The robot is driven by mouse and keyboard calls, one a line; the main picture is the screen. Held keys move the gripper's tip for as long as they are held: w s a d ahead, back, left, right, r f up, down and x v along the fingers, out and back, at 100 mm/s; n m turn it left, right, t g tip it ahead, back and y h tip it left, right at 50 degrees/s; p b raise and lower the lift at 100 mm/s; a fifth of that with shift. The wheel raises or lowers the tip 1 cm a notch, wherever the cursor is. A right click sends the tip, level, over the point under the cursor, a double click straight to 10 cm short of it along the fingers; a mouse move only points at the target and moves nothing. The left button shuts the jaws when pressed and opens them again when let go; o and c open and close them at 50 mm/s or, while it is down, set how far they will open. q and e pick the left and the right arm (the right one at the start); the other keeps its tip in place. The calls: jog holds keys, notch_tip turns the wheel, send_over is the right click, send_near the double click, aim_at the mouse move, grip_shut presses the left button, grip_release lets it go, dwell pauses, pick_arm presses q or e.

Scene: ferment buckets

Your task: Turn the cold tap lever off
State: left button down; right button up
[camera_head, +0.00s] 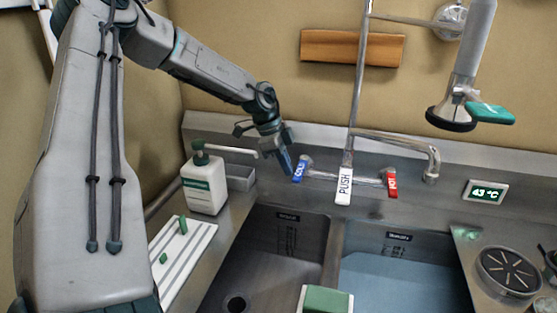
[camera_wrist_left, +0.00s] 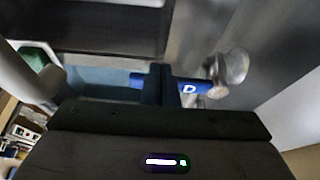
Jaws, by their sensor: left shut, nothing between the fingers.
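The cold tap lever (camera_head: 300,168) is blue with white lettering, at the left end of the tap bar on the back ledge of the sink. My left gripper (camera_head: 288,168) is shut and empty, with its fingers close beside the lever's left side. In the left wrist view the fingers (camera_wrist_left: 160,85) are together and cross in front of the blue lever (camera_wrist_left: 192,86); I cannot tell whether they touch it. The red hot lever (camera_head: 391,183) is at the right end of the bar. My right gripper is not in view.
A white PUSH lever (camera_head: 344,187) and the swan-neck spout (camera_head: 432,165) stand right of the cold lever. A soap bottle (camera_head: 204,182) is at the left. The left basin (camera_head: 265,260) looks empty; the right basin (camera_head: 400,285) holds bluish water. A display (camera_head: 485,191) reads about 43 °C.

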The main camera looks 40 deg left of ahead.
pick_arm(q)
jog(key=b+v, duration=0.1)
jog(key=v, duration=0.9)
jog(key=shift+r+b, duration=0.25)
jog(key=shift+b, duration=0.15)
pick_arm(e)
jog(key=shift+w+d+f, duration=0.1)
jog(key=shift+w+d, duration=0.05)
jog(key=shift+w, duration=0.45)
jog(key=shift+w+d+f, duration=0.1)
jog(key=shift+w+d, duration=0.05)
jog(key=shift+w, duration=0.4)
pick_arm(q)
jog(key=shift+a, duration=0.15)
